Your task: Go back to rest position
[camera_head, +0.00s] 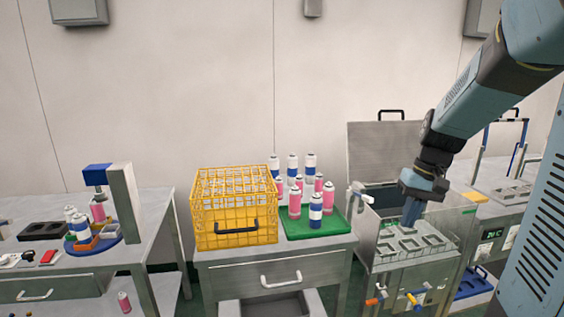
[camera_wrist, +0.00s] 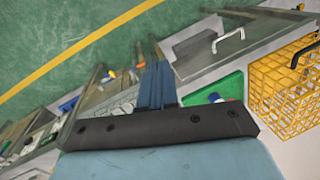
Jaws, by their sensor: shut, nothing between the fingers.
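My gripper (camera_head: 411,212) hangs from my arm at the right of the head view, fingers pointing down over the open metal box (camera_head: 449,228). Its blue fingers are together with nothing between them. They also show close together in the wrist view (camera_wrist: 156,72). The box has its lid (camera_head: 372,148) raised behind it and a grey tray with several square openings (camera_head: 404,250) at its front. The fingertips appear just above or in front of this tray; I cannot tell whether they touch it.
A yellow wire crate (camera_head: 212,222) and a green tray (camera_head: 333,229) with several pink and blue-white cans stand on the middle table. The left table holds a blue round turntable (camera_head: 94,249) with a press post (camera_head: 124,203). A further machine (camera_head: 500,237) stands at the right.

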